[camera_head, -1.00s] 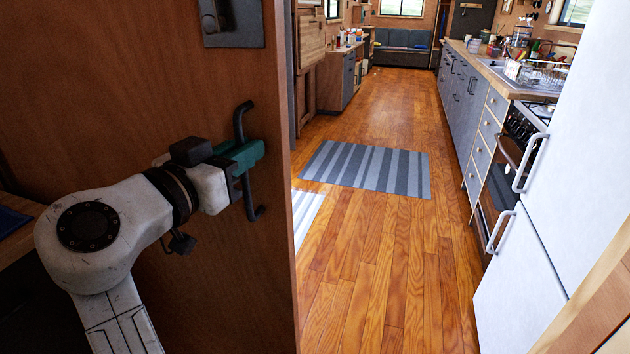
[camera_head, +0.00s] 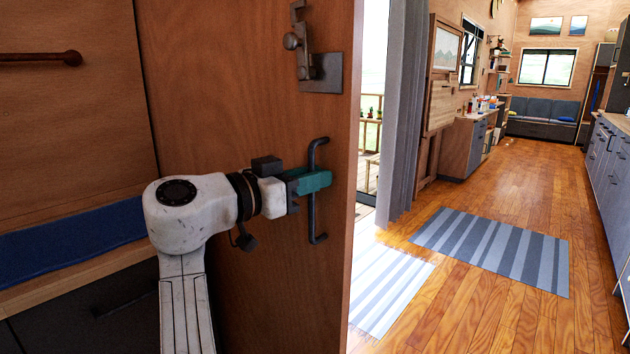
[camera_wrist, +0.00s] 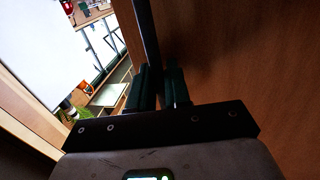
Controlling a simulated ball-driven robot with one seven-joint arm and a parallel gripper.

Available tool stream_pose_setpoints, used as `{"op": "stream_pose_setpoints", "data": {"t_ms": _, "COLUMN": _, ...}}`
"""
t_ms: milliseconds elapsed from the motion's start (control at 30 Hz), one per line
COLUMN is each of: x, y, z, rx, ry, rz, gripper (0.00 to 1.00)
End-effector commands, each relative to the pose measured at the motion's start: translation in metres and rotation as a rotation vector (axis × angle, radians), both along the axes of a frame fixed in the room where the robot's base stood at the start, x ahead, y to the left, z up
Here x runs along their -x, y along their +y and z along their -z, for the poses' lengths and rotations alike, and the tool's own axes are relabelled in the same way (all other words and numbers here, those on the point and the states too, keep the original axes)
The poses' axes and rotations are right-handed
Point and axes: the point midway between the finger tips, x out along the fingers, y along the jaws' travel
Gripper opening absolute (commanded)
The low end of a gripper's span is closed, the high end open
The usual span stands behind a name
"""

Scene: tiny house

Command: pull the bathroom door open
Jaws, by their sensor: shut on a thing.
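The brown wooden door (camera_head: 235,110) stands at the left of the head view, with an opening to the right of its free edge. Its dark vertical pull handle (camera_head: 313,225) is mounted near that edge. My gripper (camera_head: 316,181), with teal fingers, is shut around the handle's upper-middle part. In the wrist view, the dark handle bar (camera_wrist: 147,35) runs between the two dark fingers of my gripper (camera_wrist: 159,85), and the door's wood (camera_wrist: 240,60) fills the right side. A metal latch (camera_head: 318,72) sits on the door above the handle.
Beyond the door edge are a grey curtain (camera_head: 403,110), a pale striped rug (camera_head: 390,285) and a grey striped rug (camera_head: 490,250) on the wooden floor. Cabinets (camera_head: 605,170) line the right side. A ledge with a blue cloth (camera_head: 70,235) is at the left.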

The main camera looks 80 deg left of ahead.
Motion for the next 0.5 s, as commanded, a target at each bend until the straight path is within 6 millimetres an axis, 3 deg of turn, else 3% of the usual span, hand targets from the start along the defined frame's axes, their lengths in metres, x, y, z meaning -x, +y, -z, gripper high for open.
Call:
{"op": "stream_pose_setpoints", "data": {"t_ms": 133, "x": -0.0012, "y": 0.0001, "z": 0.0018, "rx": 0.002, "ry": 0.003, "rz": 0.0, "gripper": 0.0}}
{"op": "stream_pose_setpoints", "data": {"t_ms": 167, "x": -0.0012, "y": 0.0, "z": 0.0018, "rx": 0.002, "ry": 0.003, "rz": 0.0, "gripper": 0.18}}
{"op": "stream_pose_setpoints", "data": {"t_ms": 300, "x": -0.0013, "y": -0.0001, "z": 0.0014, "rx": 0.002, "ry": 0.003, "rz": 0.0, "gripper": 0.32}}
{"op": "stream_pose_setpoints", "data": {"t_ms": 500, "x": -0.0011, "y": -0.0002, "z": 0.0006, "rx": 0.001, "ry": 0.002, "rz": 0.0, "gripper": 0.32}}
